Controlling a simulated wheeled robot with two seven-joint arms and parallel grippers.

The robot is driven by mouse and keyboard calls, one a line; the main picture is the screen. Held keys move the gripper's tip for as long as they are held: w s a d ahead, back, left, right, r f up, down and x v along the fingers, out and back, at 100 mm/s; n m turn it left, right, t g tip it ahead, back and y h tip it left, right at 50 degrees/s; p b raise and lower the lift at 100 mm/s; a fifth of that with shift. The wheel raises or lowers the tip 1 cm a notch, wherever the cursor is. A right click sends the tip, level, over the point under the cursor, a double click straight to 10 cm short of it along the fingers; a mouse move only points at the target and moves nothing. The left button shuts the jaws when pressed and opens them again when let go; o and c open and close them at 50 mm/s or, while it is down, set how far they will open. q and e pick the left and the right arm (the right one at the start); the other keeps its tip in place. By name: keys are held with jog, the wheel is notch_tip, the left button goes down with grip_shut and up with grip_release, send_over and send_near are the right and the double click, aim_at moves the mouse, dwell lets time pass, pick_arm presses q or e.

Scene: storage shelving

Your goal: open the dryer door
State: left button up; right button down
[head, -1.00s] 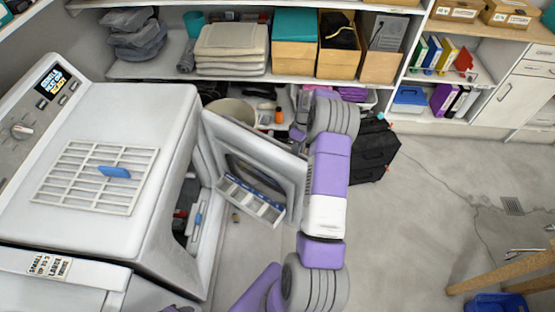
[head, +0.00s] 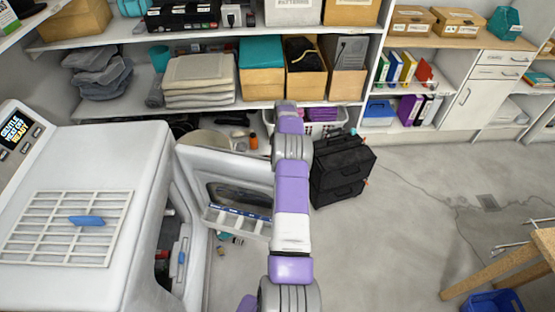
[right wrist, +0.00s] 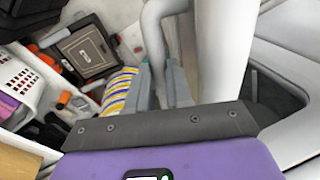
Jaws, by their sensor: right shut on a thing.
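The white dryer (head: 100,160) stands at the left in the head view, with a lint grille on top. Its door (head: 195,160) stands swung well out from the front on its far hinge side, with its inner face and rack showing. Part of the dark opening (head: 165,240) is visible. My right arm reaches forward past the door's free edge, and the gripper itself is hidden there. My left gripper is not in view.
Shelves with bins (head: 265,75) and folded cloth (head: 200,80) run along the back wall. A black drawer case (head: 340,170) and a white basket (head: 325,125) stand beyond the door. A wooden table (head: 505,270) is at right. The floor between is clear.

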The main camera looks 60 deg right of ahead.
jog(key=shift+w+a, duration=0.1)
jog(key=shift+w, duration=0.1)
jog(key=c, duration=1)
grip_release()
jog(key=shift+c, duration=0.2)
jog(key=shift+s, duration=0.1)
notch_tip(320, 180, up, 7)
jog(key=d+p, duration=0.1)
jog(key=shift+d+r, duration=0.2)
jog(key=shift+d, duration=0.05)
